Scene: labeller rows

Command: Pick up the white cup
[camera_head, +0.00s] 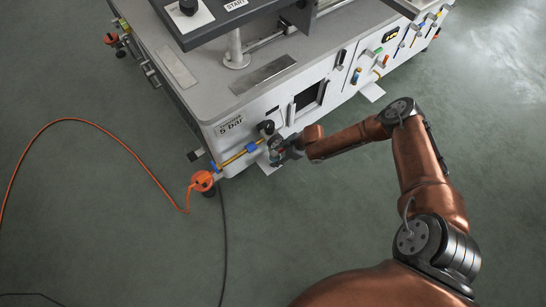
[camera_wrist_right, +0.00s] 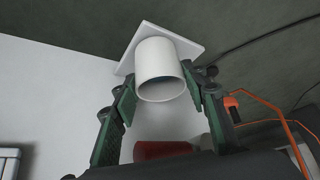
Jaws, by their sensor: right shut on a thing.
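The white cup (camera_wrist_right: 158,62) shows in the right wrist view, with its round rim facing the camera. My right gripper (camera_wrist_right: 160,80) has one green-padded finger on each side of the cup and is shut on it. In the head view my right gripper (camera_head: 277,151) is at the front side of the machine, low near its left corner. I cannot make out the cup there; the gripper and arm hide it. My left gripper is in neither view.
A small white plate (camera_wrist_right: 188,47) is behind the cup; I cannot tell whether they touch. The white machine (camera_head: 232,130) stands close beside the gripper. An orange cable (camera_head: 110,128) and a dark hose (camera_head: 224,235) lie on the open green floor.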

